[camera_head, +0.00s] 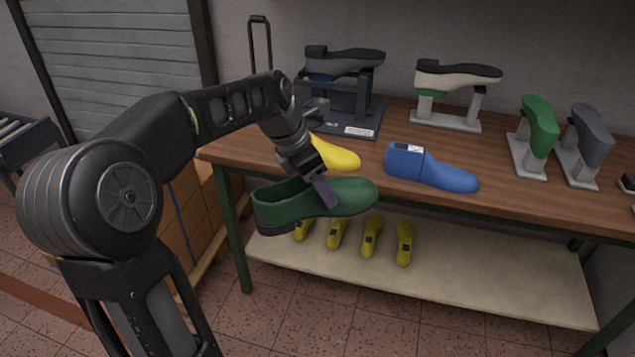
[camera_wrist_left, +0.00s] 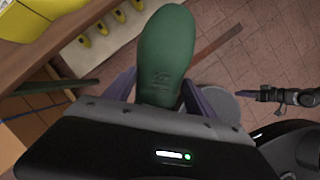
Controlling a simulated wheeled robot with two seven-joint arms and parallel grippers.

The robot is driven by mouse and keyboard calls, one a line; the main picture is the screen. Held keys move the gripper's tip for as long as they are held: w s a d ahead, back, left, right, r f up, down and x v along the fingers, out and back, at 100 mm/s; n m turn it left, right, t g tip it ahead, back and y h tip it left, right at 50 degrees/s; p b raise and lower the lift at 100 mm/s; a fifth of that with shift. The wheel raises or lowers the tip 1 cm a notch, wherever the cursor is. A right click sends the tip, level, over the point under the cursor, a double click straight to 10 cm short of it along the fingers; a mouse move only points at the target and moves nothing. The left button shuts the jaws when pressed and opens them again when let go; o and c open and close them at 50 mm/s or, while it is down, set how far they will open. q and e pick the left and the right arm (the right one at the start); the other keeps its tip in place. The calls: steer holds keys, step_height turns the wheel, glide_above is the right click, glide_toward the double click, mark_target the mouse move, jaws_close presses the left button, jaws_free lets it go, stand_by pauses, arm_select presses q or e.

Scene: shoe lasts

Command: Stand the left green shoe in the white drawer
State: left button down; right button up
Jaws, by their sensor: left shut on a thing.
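The green shoe (camera_head: 285,205) hangs in the air in front of the workbench's front edge, toe to the right and heel to the left. My left gripper (camera_head: 324,190) is shut on its middle part from above. No white drawer shows.
The wooden workbench (camera_head: 540,190) carries a yellow last (camera_head: 338,155), a blue last (camera_head: 430,170), a green last (camera_head: 538,125), a grey last (camera_head: 590,135) and shoes on stands. Several yellow lasts stand on the lower shelf (camera_head: 470,285). The tiled floor in front is clear.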

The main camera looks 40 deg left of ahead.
arm_select(q)
steer(key=w+f+m, duration=0.1)
steer(key=w+d+f+m, duration=0.1)
steer(key=shift+d+f+g+h, duration=0.1)
steer(key=shift+f+g+h, duration=0.2)
steer(key=shift+f, duration=0.05)
steer(key=d+f+m+g+y, duration=0.1)
steer(key=d+f+m+g, duration=0.3)
steer(key=d+f+m, duration=0.3)
steer(key=s+d+f+m+g+y, duration=0.1)
steer(key=d+f+m+g, duration=0.2)
steer(key=d+f+m, duration=0.5)
step_height(320, 180, down, 9)
steer(key=m, duration=1.3)
steer(key=shift+d+g+y, duration=0.25)
steer(key=shift+g+y, duration=0.15)
steer(key=shift+s+r, duration=0.1)
